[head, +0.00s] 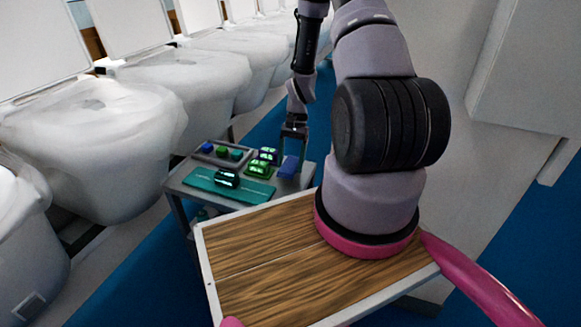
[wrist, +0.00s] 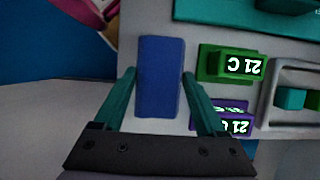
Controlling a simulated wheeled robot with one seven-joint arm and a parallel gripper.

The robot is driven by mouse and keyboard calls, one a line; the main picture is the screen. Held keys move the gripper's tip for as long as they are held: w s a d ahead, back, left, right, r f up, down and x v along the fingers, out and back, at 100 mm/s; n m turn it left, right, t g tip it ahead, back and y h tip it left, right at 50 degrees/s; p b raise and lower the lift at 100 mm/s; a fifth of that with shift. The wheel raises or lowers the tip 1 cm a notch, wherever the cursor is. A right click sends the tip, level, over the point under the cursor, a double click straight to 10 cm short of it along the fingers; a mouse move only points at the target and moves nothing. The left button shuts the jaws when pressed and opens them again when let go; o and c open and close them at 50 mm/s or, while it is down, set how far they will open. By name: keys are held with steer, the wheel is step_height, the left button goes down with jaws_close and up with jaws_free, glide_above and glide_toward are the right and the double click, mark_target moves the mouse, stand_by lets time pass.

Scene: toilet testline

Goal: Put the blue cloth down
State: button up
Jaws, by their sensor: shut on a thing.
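The blue cloth (head: 288,167) is a small folded block at the right edge of the grey cart top (head: 306,180) in the head view. In the wrist view the blue cloth (wrist: 160,95) lies between the two teal fingers. My gripper (head: 291,153) points down at the cart and is shut on the cloth. It also shows in the wrist view (wrist: 159,76). The cloth is on or just over the cart top; I cannot tell if it touches.
Green and purple display blocks (wrist: 232,65) (wrist: 232,118) sit beside the cloth. A teal mat (head: 205,181) bears a dark display device (head: 227,178). A small tray (head: 205,157) holds coloured pieces. White toilets (head: 95,140) line the left; a wooden board (head: 260,265) is in front.

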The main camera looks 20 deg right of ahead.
steer(key=shift+a+f, duration=0.1)
steer(key=shift+f, duration=0.8)
steer(key=shift+f, duration=0.2)
steer(key=o, duration=1.4)
steer(key=shift+s+f, duration=0.1)
steer(key=shift+s, duration=0.05)
